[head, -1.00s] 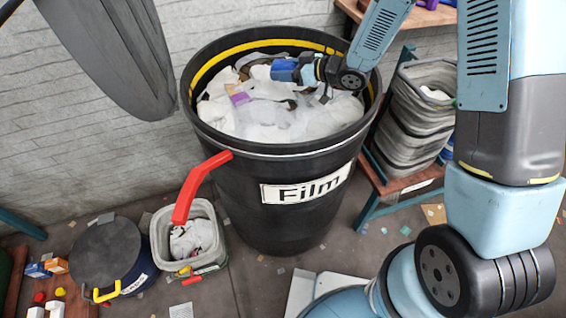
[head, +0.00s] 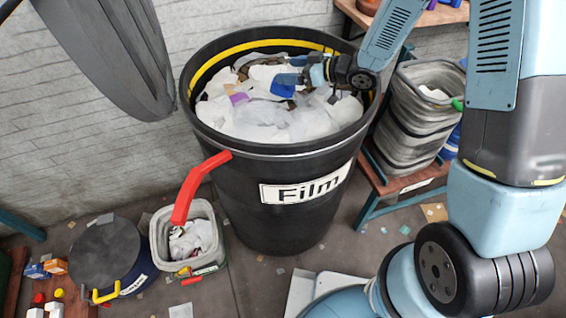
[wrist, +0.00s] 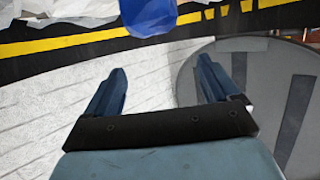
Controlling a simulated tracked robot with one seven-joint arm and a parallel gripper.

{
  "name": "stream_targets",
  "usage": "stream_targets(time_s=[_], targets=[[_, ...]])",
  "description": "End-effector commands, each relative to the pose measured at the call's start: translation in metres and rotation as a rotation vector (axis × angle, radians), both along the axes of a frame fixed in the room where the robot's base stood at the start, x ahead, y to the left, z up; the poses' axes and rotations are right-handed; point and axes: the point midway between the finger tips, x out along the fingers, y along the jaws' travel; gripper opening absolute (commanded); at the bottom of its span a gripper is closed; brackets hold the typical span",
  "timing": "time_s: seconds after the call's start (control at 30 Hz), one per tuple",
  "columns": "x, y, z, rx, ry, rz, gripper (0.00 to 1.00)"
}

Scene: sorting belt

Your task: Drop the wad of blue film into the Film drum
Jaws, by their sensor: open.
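The Film drum (head: 270,215) is a large black drum with a white "Film" label and a yellow band inside its rim. It is full of pale crumpled film. My gripper (head: 283,79) is inside the mouth of the drum, over the contents. It is open, with its two blue fingers apart and nothing between them in the wrist view (wrist: 165,82). The wad of blue film (head: 283,91) is just below the fingertips in the head view. In the wrist view the blue wad (wrist: 148,15) is beyond the fingers and clear of them. I cannot tell whether it rests on the pale film.
A red handle (head: 197,185) sticks out from the drum's front left. A small grey bin (head: 207,262) and a dark lidded drum (head: 105,255) stand at lower left.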

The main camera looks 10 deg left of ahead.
Motion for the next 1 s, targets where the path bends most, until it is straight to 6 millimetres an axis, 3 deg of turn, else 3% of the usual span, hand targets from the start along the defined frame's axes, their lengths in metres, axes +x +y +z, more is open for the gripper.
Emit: stream_targets(time_s=[0.2,0.33,1.0], targets=[[-0.007,-0.03,0.009,0.0,0.0,-0.004,0.88],[-0.01,-0.04,0.012,0.0,0.0,-0.002,0.88],[-0.004,-0.05,0.021,-0.028,-0.02,-0.037,0.88]])
